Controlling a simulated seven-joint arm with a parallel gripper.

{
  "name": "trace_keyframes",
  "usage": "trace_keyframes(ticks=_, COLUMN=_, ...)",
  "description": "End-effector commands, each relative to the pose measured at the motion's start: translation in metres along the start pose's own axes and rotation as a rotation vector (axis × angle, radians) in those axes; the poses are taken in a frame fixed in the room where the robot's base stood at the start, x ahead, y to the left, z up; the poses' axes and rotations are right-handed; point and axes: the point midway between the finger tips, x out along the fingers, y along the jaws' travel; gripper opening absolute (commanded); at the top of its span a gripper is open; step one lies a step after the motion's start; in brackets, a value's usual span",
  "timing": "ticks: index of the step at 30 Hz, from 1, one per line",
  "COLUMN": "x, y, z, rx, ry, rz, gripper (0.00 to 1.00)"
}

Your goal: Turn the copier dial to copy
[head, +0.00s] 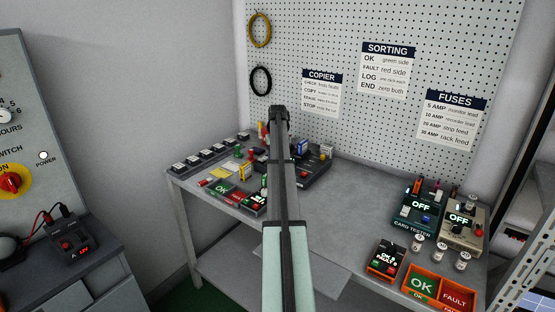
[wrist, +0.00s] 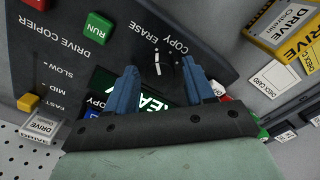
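The drive copier (wrist: 215,40) is a dark box whose panel fills the upper left and middle of the wrist view, seen upside down. In the head view the copier (head: 318,170) stands at the back of the bench, partly behind my arm. The labels COPY and ERASE sit side by side above my fingers. The dark dial (wrist: 166,66) shows faintly with white marks below these labels, between the fingertips. My gripper (wrist: 160,68) has its blue fingers apart around the dial area; contact cannot be told. A lit green READY display is partly covered by the fingers. My arm hides the fingers in the head view.
The copier also has a green RUN button (wrist: 96,28), a red button (wrist: 38,4) and a yellow slider knob (wrist: 28,102) by FAST. A yellow drive (wrist: 283,28) stands close by at the right. Small trays and parts crowd the bench's left; its middle (head: 350,205) is clear.

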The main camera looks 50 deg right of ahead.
Motion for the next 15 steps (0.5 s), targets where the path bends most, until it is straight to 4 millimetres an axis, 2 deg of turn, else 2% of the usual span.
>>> trace_keyframes(ticks=1, x=-0.0001, y=0.0000, z=0.0000, rx=0.000, ry=0.000, rz=0.000, gripper=0.48)
trace_keyframes(ticks=15, x=-0.0003, y=0.0000, z=0.0000, rx=0.000, ry=0.000, rz=0.000, gripper=0.05)
